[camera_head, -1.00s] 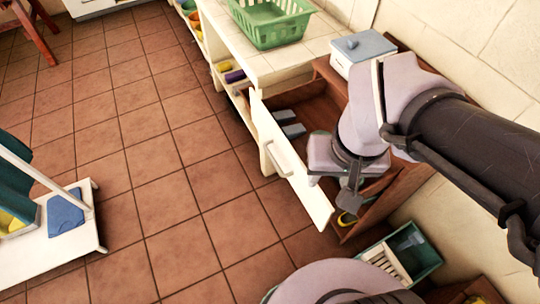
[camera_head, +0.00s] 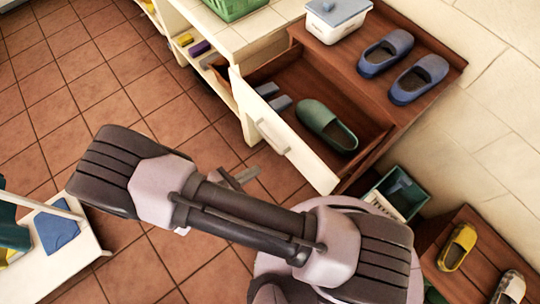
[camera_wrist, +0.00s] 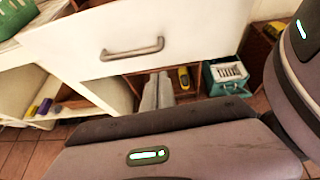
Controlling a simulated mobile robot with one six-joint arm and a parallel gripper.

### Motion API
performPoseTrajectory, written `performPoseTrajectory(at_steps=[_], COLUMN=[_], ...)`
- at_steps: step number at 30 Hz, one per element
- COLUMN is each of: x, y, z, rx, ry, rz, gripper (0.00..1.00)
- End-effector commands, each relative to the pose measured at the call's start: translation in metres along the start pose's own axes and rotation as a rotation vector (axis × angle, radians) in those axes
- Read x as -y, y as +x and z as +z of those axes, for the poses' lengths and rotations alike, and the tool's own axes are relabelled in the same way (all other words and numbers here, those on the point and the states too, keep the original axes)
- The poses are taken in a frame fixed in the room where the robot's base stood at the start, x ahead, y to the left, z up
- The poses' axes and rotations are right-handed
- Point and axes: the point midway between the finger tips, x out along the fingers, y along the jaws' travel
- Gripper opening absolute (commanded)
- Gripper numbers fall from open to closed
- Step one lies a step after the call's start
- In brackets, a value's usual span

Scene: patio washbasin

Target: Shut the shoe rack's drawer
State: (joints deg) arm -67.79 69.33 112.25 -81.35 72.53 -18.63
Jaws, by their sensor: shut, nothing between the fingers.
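The shoe rack (camera_head: 420,110) is brown wood, and its drawer (camera_head: 345,85) stands pulled out. The drawer's white front (camera_head: 310,165) faces lower left and has a grey bar handle (camera_head: 273,138); the front also fills the top of the wrist view (camera_wrist: 200,30), with the handle (camera_wrist: 132,49) in its middle. A green shoe (camera_head: 327,126) and a pair of grey-blue slippers (camera_head: 273,97) lie inside the drawer. My gripper (camera_head: 248,174) is shut and empty, in front of the drawer front and apart from it. Its fingers (camera_wrist: 158,82) show below the handle in the wrist view.
Blue shoes (camera_head: 385,52) and a white box with a blue lid (camera_head: 338,20) stand on the rack top. A green crate (camera_head: 398,195) and a low shelf with a yellow shoe (camera_head: 458,247) are at the right. A white cart (camera_head: 75,250) stands left. Tiled floor between is clear.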

Motion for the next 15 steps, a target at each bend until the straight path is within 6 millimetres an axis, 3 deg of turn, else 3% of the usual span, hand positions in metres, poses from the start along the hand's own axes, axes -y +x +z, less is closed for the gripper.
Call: performPoseTrajectory(at_steps=[6,15], x=[0.001,0.001], y=[0.047,0.074], z=[0.000,0.019], rx=[0.000,-0.001], ry=[0.002,0.002], rz=[-0.005,-0.003], gripper=[0.00,0.00])
